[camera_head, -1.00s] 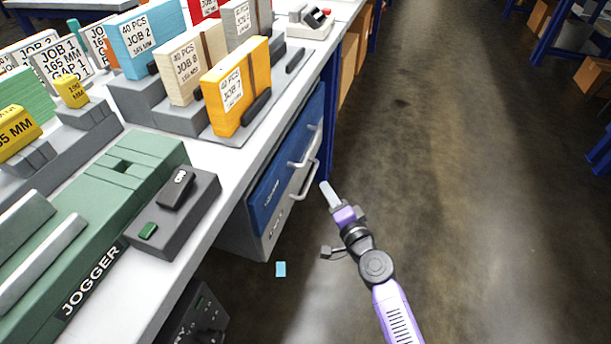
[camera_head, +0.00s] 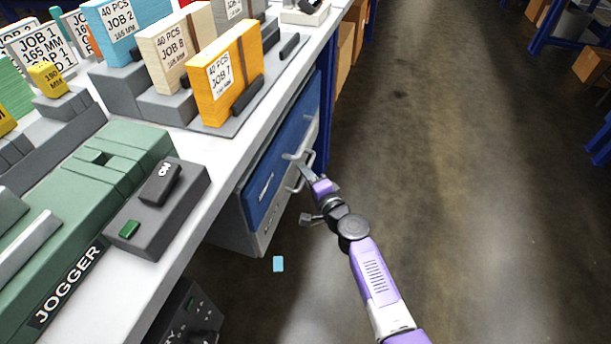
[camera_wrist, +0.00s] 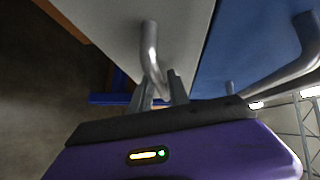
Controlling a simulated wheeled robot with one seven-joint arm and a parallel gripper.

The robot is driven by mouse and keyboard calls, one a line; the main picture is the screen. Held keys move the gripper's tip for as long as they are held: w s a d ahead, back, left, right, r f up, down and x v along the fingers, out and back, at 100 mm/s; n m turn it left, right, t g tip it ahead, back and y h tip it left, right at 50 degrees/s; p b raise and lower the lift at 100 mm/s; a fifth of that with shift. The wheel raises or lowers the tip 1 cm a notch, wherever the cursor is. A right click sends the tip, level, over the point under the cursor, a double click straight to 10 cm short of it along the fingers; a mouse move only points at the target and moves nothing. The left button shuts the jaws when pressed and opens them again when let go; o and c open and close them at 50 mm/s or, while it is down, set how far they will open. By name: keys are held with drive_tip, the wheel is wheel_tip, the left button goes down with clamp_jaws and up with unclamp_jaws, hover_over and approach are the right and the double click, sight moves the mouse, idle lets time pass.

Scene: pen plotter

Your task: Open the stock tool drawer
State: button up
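A drawer cabinet hangs under the white bench in the head view, with a blue drawer front (camera_head: 285,150) above a grey drawer front (camera_head: 264,228). Both look closed, and their labels are too small to read. The blue drawer's handle (camera_head: 299,155) and the grey drawer's handle (camera_head: 296,186) are metal bars. My gripper (camera_head: 305,172) is at the grey drawer's handle. In the wrist view my gripper's fingers (camera_wrist: 160,88) stand apart on either side of the grey drawer's handle (camera_wrist: 150,50). The blue drawer's handle (camera_wrist: 290,70) is to the right, outside the fingers.
The bench top (camera_head: 215,150) carries a green jogger (camera_head: 85,185), a dark switch box (camera_head: 160,212) and labelled job blocks such as the orange one (camera_head: 225,75). A blue bench leg (camera_head: 328,110) stands just beyond the cabinet. The floor (camera_head: 450,200) to the right is open.

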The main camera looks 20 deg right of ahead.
clamp_jaws()
idle(1.5)
